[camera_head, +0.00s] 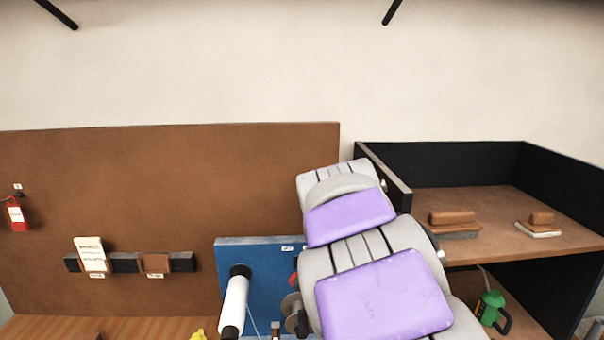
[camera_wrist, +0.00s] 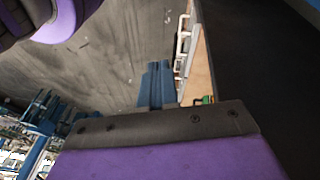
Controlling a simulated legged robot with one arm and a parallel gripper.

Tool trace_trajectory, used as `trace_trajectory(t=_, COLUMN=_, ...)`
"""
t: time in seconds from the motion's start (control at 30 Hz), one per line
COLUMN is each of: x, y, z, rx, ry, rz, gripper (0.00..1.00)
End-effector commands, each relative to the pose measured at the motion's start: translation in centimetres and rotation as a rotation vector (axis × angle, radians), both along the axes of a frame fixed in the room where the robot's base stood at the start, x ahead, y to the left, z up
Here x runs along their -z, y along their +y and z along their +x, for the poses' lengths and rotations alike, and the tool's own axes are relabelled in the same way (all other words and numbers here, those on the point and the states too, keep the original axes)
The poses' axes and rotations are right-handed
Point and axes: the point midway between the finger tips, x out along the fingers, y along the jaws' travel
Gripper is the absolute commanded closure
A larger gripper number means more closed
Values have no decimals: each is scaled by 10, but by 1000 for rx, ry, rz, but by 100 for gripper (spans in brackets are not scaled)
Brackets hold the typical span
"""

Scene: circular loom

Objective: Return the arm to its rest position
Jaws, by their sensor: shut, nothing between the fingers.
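My arm, with grey and purple links, rises through the lower middle of the head view and covers part of the scene behind it. Its end is not clearly seen there. In the wrist view my gripper (camera_wrist: 156,66) shows as two narrow blue-grey fingers lying together beyond the dark wrist edge. It is shut, with nothing between the fingers. Purple and dark parts of my own body fill the wrist view's bottom and top left corner.
A blue panel (camera_head: 258,262) with a white roll (camera_head: 233,304) stands left of my arm. A shelf unit (camera_head: 480,204) on the right holds brown blocks (camera_head: 451,217) and a green can (camera_head: 490,306). A brown board (camera_head: 170,200) and red extinguisher (camera_head: 17,216) are at left.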

Motion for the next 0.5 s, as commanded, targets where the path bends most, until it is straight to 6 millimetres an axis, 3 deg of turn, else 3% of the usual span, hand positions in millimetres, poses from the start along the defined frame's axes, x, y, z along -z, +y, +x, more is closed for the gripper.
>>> trace_trajectory(t=0.03, x=9, y=-10, z=-20, rx=-49, ry=23, rz=22, gripper=100)
trace_trajectory(t=0.2, x=36, y=-33, z=-76, rx=-282, ry=89, rz=112, gripper=100)
trace_trajectory(t=0.5, x=106, y=-41, z=-184, rx=-784, ry=179, rz=282, gripper=100)
